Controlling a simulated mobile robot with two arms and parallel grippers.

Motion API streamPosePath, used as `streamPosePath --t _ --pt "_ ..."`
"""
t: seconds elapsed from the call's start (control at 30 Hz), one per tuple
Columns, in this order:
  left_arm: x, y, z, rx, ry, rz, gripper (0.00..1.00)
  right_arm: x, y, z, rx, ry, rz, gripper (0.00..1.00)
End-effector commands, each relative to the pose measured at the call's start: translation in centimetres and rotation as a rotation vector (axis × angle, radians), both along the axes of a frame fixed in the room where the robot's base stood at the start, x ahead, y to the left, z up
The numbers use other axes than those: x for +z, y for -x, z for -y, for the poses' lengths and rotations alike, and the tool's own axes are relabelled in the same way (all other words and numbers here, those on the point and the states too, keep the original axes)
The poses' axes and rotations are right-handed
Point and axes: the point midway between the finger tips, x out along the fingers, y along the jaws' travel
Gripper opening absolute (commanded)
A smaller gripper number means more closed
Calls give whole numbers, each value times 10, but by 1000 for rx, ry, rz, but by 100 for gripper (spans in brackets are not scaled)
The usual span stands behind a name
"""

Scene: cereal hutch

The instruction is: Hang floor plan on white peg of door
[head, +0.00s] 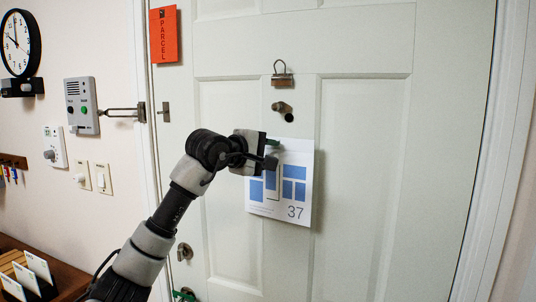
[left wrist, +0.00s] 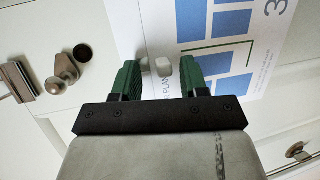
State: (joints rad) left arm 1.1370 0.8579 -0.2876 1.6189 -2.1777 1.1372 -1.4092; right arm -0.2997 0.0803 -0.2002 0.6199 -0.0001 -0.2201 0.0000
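The floor plan (head: 296,211) is a white sheet with blue blocks and the number 37. It lies against the door (head: 365,150), slightly tilted, and also shows in the left wrist view (left wrist: 206,28). The white peg (left wrist: 163,66) stands in front of the sheet near its top edge, between my left fingers. I cannot tell whether it passes through a hole. My left gripper (head: 273,152) is open, its green fingers (left wrist: 158,78) either side of the peg. A green tip (head: 184,295) at the bottom edge seems to be my right gripper; the rest is hidden.
A metal clip (head: 282,77) and a latch knob (head: 281,107) sit above the sheet. A round doorknob (head: 184,252) is lower left. A wooden rack with cards (head: 38,265) stands lower left. The door's right side is clear.

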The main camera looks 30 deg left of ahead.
Motion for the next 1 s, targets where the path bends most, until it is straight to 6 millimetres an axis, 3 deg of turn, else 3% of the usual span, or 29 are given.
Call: streamPosePath --t 0.37,0.8,1.0 --pt "1 7 -2 2 -2 3 46 -4 0 0 0 0 0 43" --pt "16 85 -16 4 -2 4 46 -34 0 0 0 0 0 43" --pt "22 102 -19 2 -1 3 46 -38 0 0 0 0 0 43"
